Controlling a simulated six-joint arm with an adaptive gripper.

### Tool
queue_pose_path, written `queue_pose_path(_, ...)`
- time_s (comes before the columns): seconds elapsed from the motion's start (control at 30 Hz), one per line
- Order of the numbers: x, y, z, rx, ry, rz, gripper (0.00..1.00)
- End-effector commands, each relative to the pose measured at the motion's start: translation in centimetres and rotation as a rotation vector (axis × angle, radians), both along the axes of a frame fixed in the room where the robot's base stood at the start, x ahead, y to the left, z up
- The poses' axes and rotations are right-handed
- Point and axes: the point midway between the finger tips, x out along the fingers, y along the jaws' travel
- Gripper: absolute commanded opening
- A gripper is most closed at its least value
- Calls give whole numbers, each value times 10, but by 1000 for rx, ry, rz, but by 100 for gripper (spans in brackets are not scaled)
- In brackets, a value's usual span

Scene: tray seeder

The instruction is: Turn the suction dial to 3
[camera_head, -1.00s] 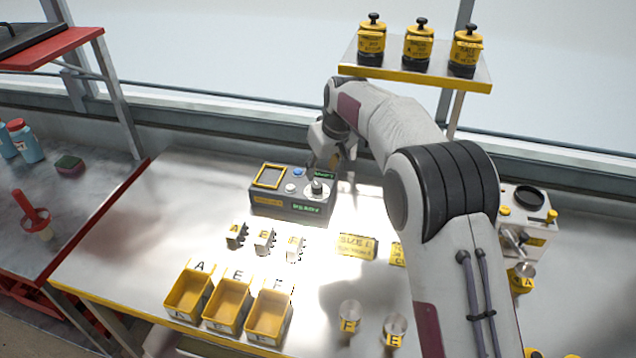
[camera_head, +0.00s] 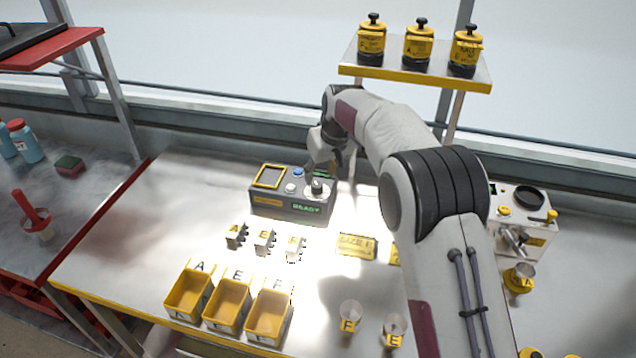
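The suction dial (camera_head: 317,187) is a small grey knob on top of the grey control box (camera_head: 268,209), at the box's right end. The box has a yellow-framed panel, a white button, a blue button and a green display reading READY. My gripper (camera_head: 322,174) points down at the dial from behind and above. Its fingertips are small and partly hidden, so I cannot tell whether they touch the dial or how far apart they are. The dial's setting is too small to read.
Small lettered blocks (camera_head: 265,241) and yellow bins (camera_head: 228,304) stand in front of the box. A yellow size plate (camera_head: 356,246) and lettered cups (camera_head: 349,317) lie to the right. A shelf (camera_head: 415,79) with three yellow-black canisters stands behind my arm.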

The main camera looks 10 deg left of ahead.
Motion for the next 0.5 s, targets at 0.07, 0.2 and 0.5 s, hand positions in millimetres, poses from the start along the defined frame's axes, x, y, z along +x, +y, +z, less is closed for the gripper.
queue_pose_path(0.07, 2, 2, -9, -1, 1, 0, 38)
queue_pose_path(0.2, 7, 6, -24, -1, 1, 0, 38)
queue_pose_path(0.5, 15, 12, -47, -1, -1, 0, 38)
